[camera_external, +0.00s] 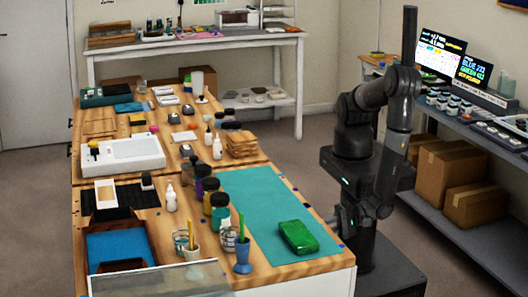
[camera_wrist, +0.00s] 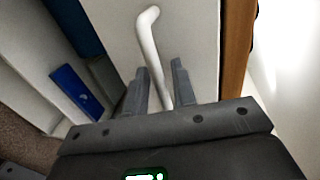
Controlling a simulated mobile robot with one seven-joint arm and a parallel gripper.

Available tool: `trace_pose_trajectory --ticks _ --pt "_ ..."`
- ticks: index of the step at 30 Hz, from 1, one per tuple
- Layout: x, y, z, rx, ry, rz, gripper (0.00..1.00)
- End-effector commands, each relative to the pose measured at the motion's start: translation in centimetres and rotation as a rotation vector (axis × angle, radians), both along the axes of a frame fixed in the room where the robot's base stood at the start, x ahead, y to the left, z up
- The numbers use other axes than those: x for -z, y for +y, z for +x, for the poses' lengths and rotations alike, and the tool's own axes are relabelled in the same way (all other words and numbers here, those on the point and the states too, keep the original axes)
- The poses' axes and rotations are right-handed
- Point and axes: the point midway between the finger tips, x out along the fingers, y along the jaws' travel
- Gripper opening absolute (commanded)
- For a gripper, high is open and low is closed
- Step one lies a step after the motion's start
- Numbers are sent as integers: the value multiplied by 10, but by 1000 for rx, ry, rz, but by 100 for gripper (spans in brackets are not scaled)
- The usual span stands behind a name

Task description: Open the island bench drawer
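The island bench (camera_external: 330,262) has a wooden top and a white body, and stands left of my arm. In the wrist view a white bar handle (camera_wrist: 148,35) stands out from a white front panel (camera_wrist: 198,40), which looks like a drawer front. My gripper (camera_wrist: 160,66) has its two grey fingers apart, one on each side of the handle, with a gap visible on the right. Contact with the handle cannot be told. In the external view my gripper (camera_external: 345,216) is low at the bench's right side, partly hidden. The drawer front is hidden there.
A green mat (camera_external: 262,205) with a green block (camera_external: 298,237) and a blue cup (camera_external: 243,262) lie near the bench's edge. A shelf unit with cardboard boxes (camera_external: 475,203) stands right of my arm. The wrist view shows a blue panel (camera_wrist: 77,91) at left.

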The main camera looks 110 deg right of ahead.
Motion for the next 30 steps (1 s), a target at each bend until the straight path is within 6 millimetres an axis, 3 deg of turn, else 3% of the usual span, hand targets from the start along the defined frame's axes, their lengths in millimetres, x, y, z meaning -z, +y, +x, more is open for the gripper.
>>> trace_pose_trajectory --ticks 11,25,30 --pt "0 0 0 0 0 0 0" --pt "0 0 -2 0 1 0 0" --pt "0 0 -14 -2 2 -1 0"
